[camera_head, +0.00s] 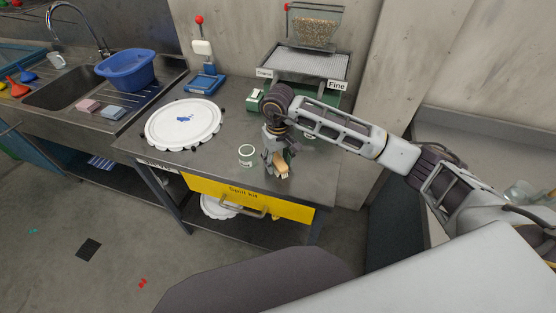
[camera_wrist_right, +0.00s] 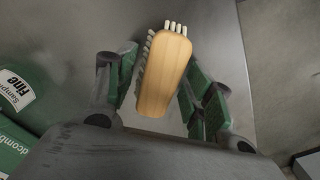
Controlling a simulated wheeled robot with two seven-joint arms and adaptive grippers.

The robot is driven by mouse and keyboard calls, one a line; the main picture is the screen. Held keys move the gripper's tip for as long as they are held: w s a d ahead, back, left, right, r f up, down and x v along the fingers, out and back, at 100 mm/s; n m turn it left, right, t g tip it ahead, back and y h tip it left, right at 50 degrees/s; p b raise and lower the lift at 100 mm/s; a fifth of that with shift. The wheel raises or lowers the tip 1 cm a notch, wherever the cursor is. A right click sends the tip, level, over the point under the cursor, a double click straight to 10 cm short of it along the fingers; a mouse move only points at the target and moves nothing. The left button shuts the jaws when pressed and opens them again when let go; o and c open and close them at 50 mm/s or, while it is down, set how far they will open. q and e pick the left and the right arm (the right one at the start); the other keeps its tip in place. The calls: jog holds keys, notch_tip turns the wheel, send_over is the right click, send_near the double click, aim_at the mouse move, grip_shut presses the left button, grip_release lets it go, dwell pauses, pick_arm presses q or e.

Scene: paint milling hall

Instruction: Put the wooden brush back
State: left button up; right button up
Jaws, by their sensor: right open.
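The wooden brush (camera_head: 282,171) has a pale wood back and whitish bristles. It is at the front of the metal bench (camera_head: 310,180), under my right gripper (camera_head: 275,160). In the right wrist view the brush (camera_wrist_right: 163,75) lies between the green-padded fingers of that gripper (camera_wrist_right: 158,88), bristles toward the left and top. The fingers are spread on both sides of it, and the jaws are open. I cannot tell whether a finger touches it. My left gripper is not in view.
A yellow spill kit drawer (camera_head: 225,191) is below.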

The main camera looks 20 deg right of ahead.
aim_at(278, 160)
jog(key=shift+r, duration=0.2)
notch_tip(278, 160, up, 12)
jog(key=b, duration=0.1)
dwell(0.6)
dwell(0.5)
